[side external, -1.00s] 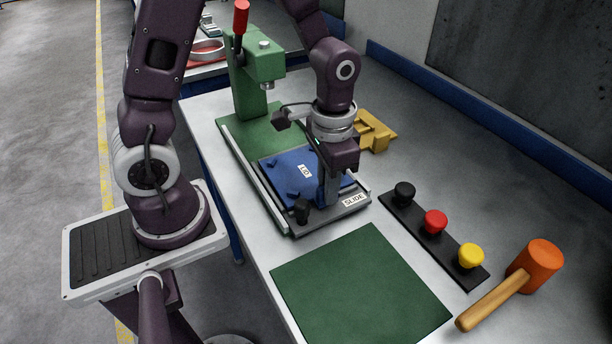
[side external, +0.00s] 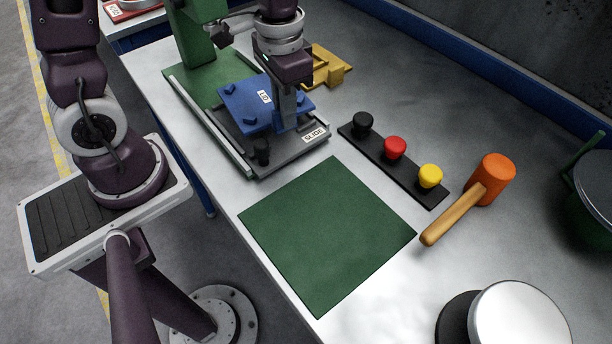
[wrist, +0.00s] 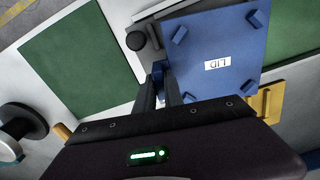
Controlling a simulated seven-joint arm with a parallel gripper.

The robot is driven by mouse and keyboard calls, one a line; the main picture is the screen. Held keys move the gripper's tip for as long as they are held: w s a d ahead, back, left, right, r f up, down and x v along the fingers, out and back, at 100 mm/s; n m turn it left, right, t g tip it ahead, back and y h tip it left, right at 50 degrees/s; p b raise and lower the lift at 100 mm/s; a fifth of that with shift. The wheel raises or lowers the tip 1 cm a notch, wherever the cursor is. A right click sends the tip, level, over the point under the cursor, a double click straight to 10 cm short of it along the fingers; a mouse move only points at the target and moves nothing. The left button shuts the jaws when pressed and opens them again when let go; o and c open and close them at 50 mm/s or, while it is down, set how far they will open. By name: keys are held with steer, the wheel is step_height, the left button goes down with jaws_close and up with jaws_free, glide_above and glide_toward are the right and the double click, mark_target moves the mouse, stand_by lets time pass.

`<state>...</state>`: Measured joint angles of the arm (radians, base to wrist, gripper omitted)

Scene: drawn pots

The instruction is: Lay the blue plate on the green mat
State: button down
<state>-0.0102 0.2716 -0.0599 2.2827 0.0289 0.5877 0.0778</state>
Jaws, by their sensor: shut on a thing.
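The blue plate (side external: 240,104), labelled LID with small blue lugs, is held level a little above the grey slide tray (side external: 285,150) of the green press. It also shows in the wrist view (wrist: 205,45). My gripper (side external: 287,122) is shut on the plate at its near edge; its fingers also show in the wrist view (wrist: 161,75). The exact contact is partly hidden. The green mat (side external: 325,235) lies flat and bare on the bench, nearer the camera than the tray. It also shows in the wrist view (wrist: 80,60).
A black knob (side external: 261,150) stands at the tray's near corner. Right of the mat are a strip with black, red and yellow buttons (side external: 395,148) and an orange mallet (side external: 493,178). A yellow bracket (side external: 328,68) lies behind. A silver dome (side external: 520,318) stands at front right.

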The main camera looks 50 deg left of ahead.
steer(key=shift+r, duration=0.1)
stand_by(0.3)
step_height(320, 180, up, 9)
steer(key=shift+r, duration=0.1)
steer(key=s+d+m, duration=1.3)
steer(key=d+m, duration=0.3)
steer(key=d, duration=0.1)
steer(key=f, duration=1.5)
steer(key=shift+w+d+f, duration=0.15)
steer(key=shift+w+d, duration=0.05)
steer(key=shift+w, duration=0.05)
steer(key=shift+f, duration=0.15)
steer(key=c, duration=1.5)
jaws_free()
steer(key=shift+o, duration=0.2)
